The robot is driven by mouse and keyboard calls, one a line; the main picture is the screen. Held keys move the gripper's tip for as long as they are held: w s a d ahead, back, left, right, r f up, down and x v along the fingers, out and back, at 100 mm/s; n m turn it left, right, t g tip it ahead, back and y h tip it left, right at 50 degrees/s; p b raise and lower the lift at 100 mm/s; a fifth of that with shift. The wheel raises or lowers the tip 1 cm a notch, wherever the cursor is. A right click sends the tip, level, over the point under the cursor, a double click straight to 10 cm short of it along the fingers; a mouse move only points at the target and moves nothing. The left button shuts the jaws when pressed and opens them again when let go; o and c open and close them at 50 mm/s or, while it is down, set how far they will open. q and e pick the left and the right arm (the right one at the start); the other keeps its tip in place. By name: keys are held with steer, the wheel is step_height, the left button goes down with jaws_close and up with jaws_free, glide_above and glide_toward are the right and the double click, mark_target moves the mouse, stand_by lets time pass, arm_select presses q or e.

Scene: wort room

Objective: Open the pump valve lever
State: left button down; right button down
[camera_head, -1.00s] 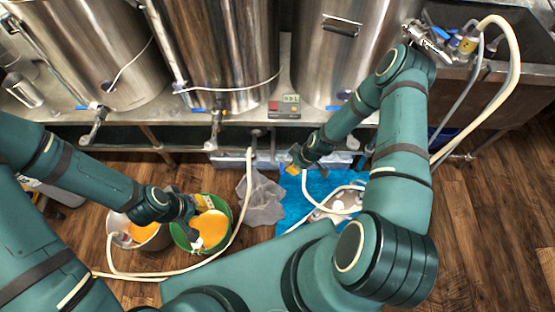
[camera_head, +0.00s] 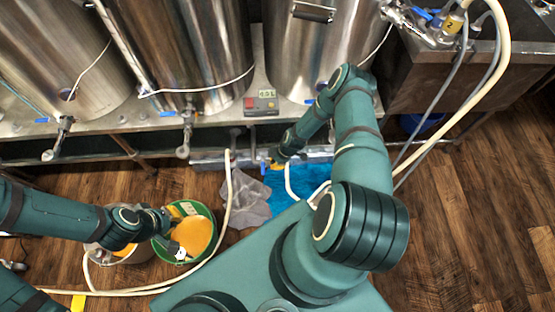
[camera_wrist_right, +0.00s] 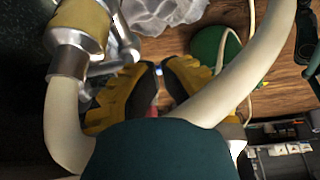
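I cannot clearly pick out the pump or its valve lever. A small blue piece (camera_head: 264,167) shows beside my right gripper (camera_head: 275,164) in the head view, under the bench edge; I cannot tell if it is the lever. In the right wrist view the yellow fingers of my right gripper (camera_wrist_right: 159,72) point inward with tips close together. A tiny bluish-white spot lies at the tips, and whether they grip it is unclear. A pale hose with a yellow fitting (camera_wrist_right: 85,28) passes close on the left. My left gripper (camera_head: 170,230) is at the green bucket (camera_head: 206,212); its fingers are unclear.
Steel kettles (camera_head: 195,50) stand on the bench, with a scale (camera_head: 262,103) at its front. White hoses (camera_head: 229,185) run across the floor. Open wooden floor (camera_head: 480,220) lies to the right.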

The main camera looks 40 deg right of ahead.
mark_target(263, 168)
arm_select(q)
steer(key=shift+w+f+b, duration=0.1)
steer(key=shift+f+b, duration=0.35)
steer(key=shift+f, duration=0.15)
arm_select(e)
steer(key=shift+x, duration=2.1)
arm_select(q)
steer(key=shift+d+r, duration=0.1)
steer(key=shift+d, duration=0.05)
arm_select(e)
steer(key=shift+w, duration=0.1)
